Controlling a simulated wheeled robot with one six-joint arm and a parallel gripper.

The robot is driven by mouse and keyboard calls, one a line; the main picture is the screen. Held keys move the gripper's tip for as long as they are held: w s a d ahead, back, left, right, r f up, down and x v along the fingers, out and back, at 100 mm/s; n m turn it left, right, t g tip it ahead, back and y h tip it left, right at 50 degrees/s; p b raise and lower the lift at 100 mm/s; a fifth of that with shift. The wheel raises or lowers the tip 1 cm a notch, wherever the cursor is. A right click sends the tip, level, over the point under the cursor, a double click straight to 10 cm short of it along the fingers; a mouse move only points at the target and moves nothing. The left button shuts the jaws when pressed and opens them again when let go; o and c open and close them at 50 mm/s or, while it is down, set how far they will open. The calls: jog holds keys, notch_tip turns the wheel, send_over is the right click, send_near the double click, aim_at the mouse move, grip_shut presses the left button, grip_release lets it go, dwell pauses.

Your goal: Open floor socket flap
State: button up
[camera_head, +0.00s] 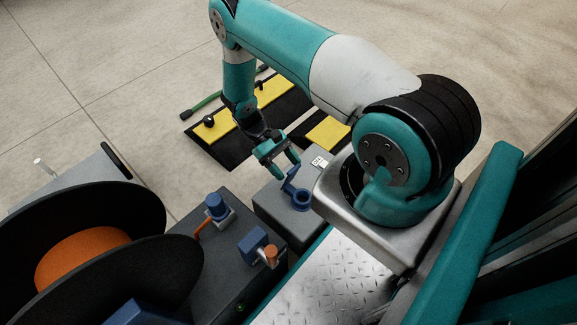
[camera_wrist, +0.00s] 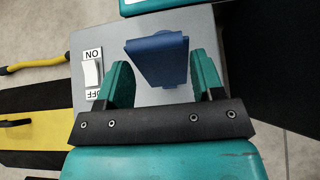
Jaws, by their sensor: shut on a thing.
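The floor socket is a blue round ring (camera_head: 302,200) on top of a grey box (camera_head: 270,212) in the head view. Its blue flap (camera_head: 289,186) stands tilted up beside the ring, toward my gripper. My gripper (camera_head: 282,167) reaches down over the box and is shut on the flap's upper part. In the wrist view the flap (camera_wrist: 158,62) shows as a blue plate between the two teal fingers of my gripper (camera_wrist: 160,70). A gap seems to show beside the left finger; the exact contact is hard to see. The socket opening is hidden in the wrist view.
A white ON/OFF rocker switch (camera_wrist: 92,72) sits on the same box, left of my gripper. Another grey box (camera_head: 225,255) with blue connectors and a cable reel with orange cable (camera_head: 80,255) stand at left. Black-yellow mats (camera_head: 240,125) lie behind on open floor.

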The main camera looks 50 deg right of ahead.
jog(key=shift+w+d+f, duration=0.1)
jog(key=shift+w+f, duration=0.1)
jog(key=shift+w, duration=0.35)
jog(key=c, duration=0.3)
jog(key=o, duration=1.6)
jog(key=shift+s, duration=0.1)
jog(key=shift+r, duration=0.1)
jog(key=p+v, duration=0.2)
jog(key=v, duration=1)
